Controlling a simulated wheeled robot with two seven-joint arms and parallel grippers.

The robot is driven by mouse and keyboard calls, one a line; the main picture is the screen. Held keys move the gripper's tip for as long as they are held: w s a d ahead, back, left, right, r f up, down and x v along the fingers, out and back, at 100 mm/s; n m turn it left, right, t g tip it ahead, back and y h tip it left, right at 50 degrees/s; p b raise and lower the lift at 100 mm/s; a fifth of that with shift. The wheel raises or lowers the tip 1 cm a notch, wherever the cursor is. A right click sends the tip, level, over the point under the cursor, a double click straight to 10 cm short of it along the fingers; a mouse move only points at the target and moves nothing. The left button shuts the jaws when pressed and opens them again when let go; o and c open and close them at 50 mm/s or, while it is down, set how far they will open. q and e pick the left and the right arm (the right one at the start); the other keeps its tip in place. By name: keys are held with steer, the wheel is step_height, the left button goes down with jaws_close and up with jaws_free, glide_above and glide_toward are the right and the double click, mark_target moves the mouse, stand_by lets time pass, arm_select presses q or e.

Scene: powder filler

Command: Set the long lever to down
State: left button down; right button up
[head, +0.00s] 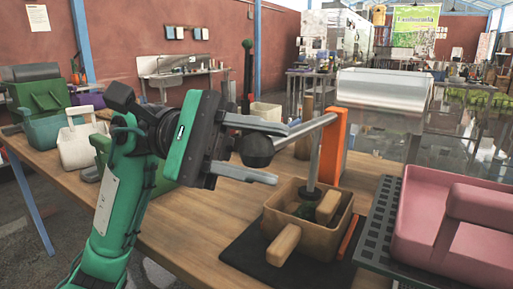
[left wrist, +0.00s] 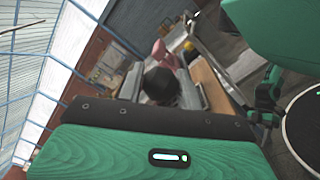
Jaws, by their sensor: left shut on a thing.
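The long lever (head: 310,129) is a grey bar with a round black knob (head: 256,149) at its left end. It runs up and to the right to an orange upright bracket (head: 334,150), so the knob end is lower. My left gripper (head: 280,154) is shut on the knob, with one finger above it and one below in the head view. The knob also shows between the fingers in the left wrist view (left wrist: 160,85). A thin rod hangs from the lever into a tan box (head: 283,210). My right gripper is not in view.
The tan box with wooden blocks stands on a black mat (head: 240,252) on the wooden table (head: 190,225). A pink bin (head: 440,235) and a dark perforated tray (head: 377,225) are at right. A white basket (head: 85,145) and green bins stand at left.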

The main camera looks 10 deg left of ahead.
arm_select(q)
steer(key=shift+f, duration=0.1)
stand_by(0.4)
steer(key=c, duration=0.9)
jaws_free()
steer(key=shift+c, duration=0.2)
steer(key=v, duration=1.4)
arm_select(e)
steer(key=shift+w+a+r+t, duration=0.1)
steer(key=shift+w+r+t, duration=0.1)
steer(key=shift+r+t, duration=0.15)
